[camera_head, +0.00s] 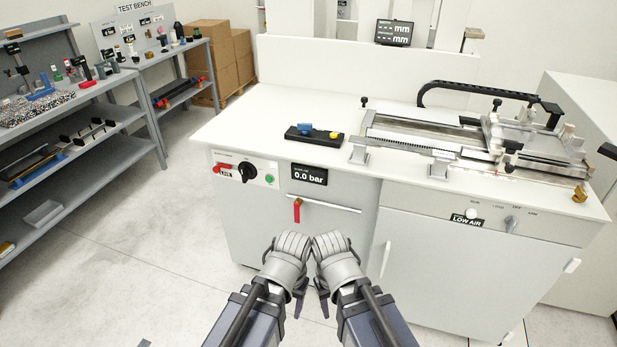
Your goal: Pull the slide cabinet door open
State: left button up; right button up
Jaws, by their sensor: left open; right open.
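The slide cabinet door (450,275) is a broad, light grey front panel under the right part of the bench, below the slide machine. It looks closed. A pale vertical bar handle (385,259) is near its left edge. My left gripper (291,246) and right gripper (333,246) are side by side at the bottom middle, in front of the bench and left of the handle. Both are empty and apart from the door. Their fingers are seen from behind and partly hidden.
The bench front has a red lever (297,210), a black knob (245,172), a pressure display (309,174) and a horizontal rail (325,203). The slide machine (480,140) stands on the bench top. Shelves (100,135) are at left. The floor (130,250) in front is clear.

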aim_at(477, 283)
jog(key=z, duration=1.3)
jog(key=i+u, duration=0.15)
jog(key=i, duration=0.4)
